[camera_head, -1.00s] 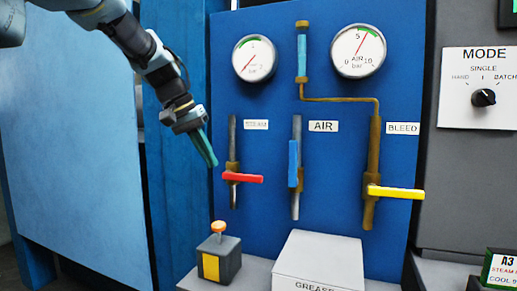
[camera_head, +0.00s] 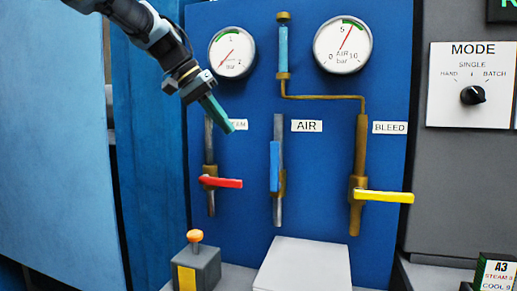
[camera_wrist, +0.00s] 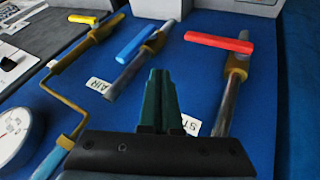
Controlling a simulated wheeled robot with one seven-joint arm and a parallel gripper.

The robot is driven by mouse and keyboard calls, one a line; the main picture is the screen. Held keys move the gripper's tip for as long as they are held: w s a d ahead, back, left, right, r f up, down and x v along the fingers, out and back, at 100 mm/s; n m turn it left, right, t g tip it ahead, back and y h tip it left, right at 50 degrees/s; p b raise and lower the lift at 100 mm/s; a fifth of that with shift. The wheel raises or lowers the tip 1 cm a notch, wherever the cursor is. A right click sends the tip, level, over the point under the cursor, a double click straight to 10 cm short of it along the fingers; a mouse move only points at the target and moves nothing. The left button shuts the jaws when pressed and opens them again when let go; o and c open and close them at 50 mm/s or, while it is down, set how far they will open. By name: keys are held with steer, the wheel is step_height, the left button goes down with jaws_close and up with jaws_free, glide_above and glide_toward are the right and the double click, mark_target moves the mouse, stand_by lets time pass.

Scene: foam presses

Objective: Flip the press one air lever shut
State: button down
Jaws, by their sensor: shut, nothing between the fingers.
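The blue air lever (camera_head: 274,166) stands upright, in line with its vertical pipe, below the AIR label (camera_head: 307,126). In the wrist view the blue lever (camera_wrist: 136,44) lies along its pipe, ahead and to the left of my fingers. My gripper (camera_head: 228,128) is shut and empty. It is up and left of the air lever, in front of the left pipe and partly over the label there. In the wrist view my green fingers (camera_wrist: 158,88) are together and apart from every lever.
The red lever (camera_head: 222,183) sits crosswise on the left pipe, below my gripper. The yellow bleed lever (camera_head: 385,196) sticks out crosswise at right. Two gauges (camera_head: 343,45) are above. An orange-knobbed box (camera_head: 205,268) and a pale box (camera_head: 305,267) stand below.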

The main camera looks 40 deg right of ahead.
mark_target(274, 167)
steer(key=s+d+f+p, duration=0.3)
steer(key=s+d+f, duration=0.2)
steer(key=d+f, duration=0.1)
steer(key=shift+d+f, duration=0.15)
steer(key=shift+d, duration=0.2)
stand_by(0.3)
